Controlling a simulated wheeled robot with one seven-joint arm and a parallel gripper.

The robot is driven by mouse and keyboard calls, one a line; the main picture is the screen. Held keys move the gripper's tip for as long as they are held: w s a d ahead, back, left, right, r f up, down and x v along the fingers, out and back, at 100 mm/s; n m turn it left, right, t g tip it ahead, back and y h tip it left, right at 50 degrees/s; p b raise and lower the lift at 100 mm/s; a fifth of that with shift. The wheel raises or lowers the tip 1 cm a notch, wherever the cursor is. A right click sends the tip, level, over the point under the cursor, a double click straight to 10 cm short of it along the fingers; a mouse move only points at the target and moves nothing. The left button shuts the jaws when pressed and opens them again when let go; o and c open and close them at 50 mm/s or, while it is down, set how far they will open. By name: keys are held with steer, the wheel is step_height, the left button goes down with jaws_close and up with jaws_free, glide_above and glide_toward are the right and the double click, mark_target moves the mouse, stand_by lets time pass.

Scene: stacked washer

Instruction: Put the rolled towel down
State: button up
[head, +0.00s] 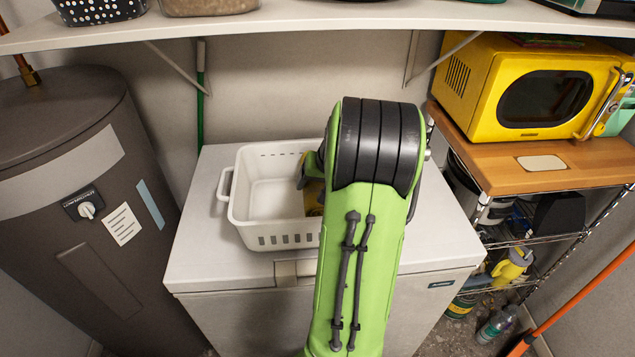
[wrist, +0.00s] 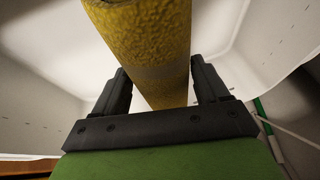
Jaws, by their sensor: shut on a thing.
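The rolled towel (wrist: 148,45) is yellow and textured. In the wrist view it lies between the two black fingers of my gripper (wrist: 160,90), which is shut on it. In the head view, a small yellow part of the towel (head: 314,192) shows beside my gripper (head: 304,180), within the outline of a white basket (head: 280,241). My green arm hides the right part of the basket and most of the towel. I cannot tell whether the towel touches the basket floor.
The basket stands on a white chest-like appliance (head: 225,265). A dark water heater (head: 90,240) is at the left. A yellow microwave (head: 500,90) sits on a wooden-topped rack (head: 590,165) at the right. A white shelf (head: 300,18) spans above. The basket's left side is empty.

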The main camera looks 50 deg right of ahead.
steer(key=shift+f, duration=0.2)
steer(key=o, duration=1.1)
